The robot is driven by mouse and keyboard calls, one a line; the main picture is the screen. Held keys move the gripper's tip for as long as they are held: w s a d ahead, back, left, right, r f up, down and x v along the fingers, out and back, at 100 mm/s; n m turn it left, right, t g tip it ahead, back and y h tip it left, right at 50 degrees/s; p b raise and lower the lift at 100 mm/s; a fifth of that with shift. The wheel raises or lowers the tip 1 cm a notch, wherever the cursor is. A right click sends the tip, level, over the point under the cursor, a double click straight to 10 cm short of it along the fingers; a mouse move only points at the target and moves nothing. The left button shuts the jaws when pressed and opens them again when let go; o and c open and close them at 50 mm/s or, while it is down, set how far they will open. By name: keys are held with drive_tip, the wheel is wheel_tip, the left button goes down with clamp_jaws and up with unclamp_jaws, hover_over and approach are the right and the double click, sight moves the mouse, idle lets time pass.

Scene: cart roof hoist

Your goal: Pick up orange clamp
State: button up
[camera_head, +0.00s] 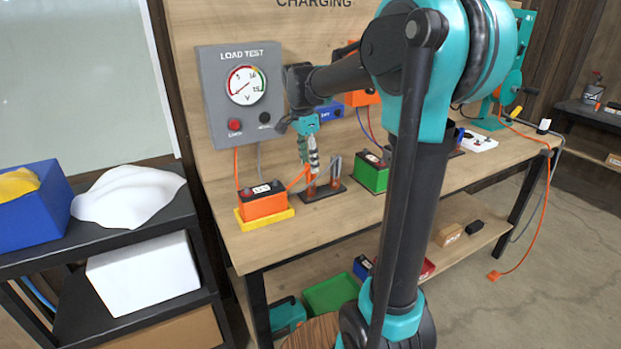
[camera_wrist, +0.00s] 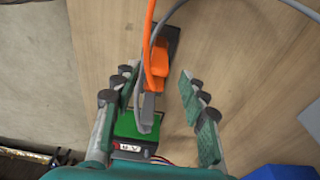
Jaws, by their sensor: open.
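The orange clamp (camera_wrist: 157,65) is on a dark stand (camera_wrist: 173,38) in the wrist view, with its orange cable running up and over it. In the head view the clamp (camera_head: 311,188) shows only in part, low beneath my gripper (camera_head: 310,160). My gripper (camera_wrist: 155,82) is open and points down at the stand. In the wrist view its fingers appear on either side of the orange clamp, with gaps on both sides. I cannot tell how far above it the fingertips are.
A grey clamp (camera_head: 335,170) stands beside the orange one on the stand. An orange battery (camera_head: 263,203) on a yellow tray is to the left and a green battery (camera_head: 371,176) to the right. The load test panel (camera_head: 212,95) rises behind.

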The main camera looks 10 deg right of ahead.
sight(312, 188)
drive_tip(key=shift+d+f, duration=0.2)
drive_tip(key=shift+f, duration=1.1)
drive_tip(key=shift+d+f, duration=0.2)
drive_tip(key=shift+f, duration=1.1)
drive_tip(key=shift+c, duration=0.6)
clamp_jaws()
